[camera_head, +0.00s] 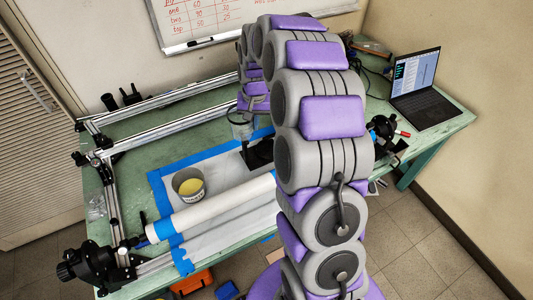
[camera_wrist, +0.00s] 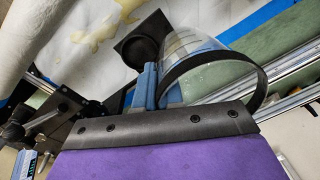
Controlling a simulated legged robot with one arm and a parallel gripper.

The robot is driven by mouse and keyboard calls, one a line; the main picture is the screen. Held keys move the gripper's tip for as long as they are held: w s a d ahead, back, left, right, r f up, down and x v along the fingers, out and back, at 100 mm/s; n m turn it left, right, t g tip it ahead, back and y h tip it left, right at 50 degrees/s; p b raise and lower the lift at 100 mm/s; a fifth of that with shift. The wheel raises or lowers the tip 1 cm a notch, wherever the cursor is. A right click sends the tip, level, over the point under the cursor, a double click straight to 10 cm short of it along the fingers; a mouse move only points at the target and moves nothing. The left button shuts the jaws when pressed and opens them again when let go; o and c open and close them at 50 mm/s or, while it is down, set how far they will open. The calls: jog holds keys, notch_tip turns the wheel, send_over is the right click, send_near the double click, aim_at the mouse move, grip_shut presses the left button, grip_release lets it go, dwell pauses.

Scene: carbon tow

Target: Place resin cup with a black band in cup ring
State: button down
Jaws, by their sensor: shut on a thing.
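In the wrist view, the clear resin cup (camera_wrist: 205,88) has a black band (camera_wrist: 258,92) around its rim. My gripper (camera_wrist: 155,88), with blue fingers, is shut on the cup's side. The cup ring (camera_wrist: 150,40), a round recess in a black square plate, shows just beyond the fingers, to the left of the cup. The cup partly overlaps its plate in this view; I cannot tell the height between them. In the head view, a clear cup (camera_head: 240,126) shows beside the black plate (camera_head: 259,153), and my arm hides the gripper and part of the plate.
A grey cup with yellow contents (camera_head: 188,184) stands on the blue-taped sheet (camera_head: 165,190). A white roll (camera_head: 215,207) lies in front of it. Metal rails (camera_head: 170,110) frame the green table (camera_head: 135,185). A laptop (camera_head: 418,88) sits at the right end.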

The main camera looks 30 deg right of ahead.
jog(key=d+m+b, duration=0.1)
jog(key=d+m, duration=0.3)
jog(key=d, duration=0.6)
jog(key=f+b, duration=0.1)
jog(key=f, duration=0.3)
jog(key=f+b, duration=0.1)
jog(key=f, duration=0.3)
jog(key=f+b, duration=0.2)
jog(key=f, duration=0.2)
jog(key=shift+w+a+f, duration=0.1)
jog(key=shift+a+f, duration=0.15)
jog(key=shift+a, duration=0.1)
jog(key=shift+a+f+b, duration=0.1)
jog(key=shift+f+b, duration=0.35)
jog(key=shift+f, duration=1.6)
jog(key=shift+f, duration=0.1)
jog(key=c, duration=1.3)
grip_release()
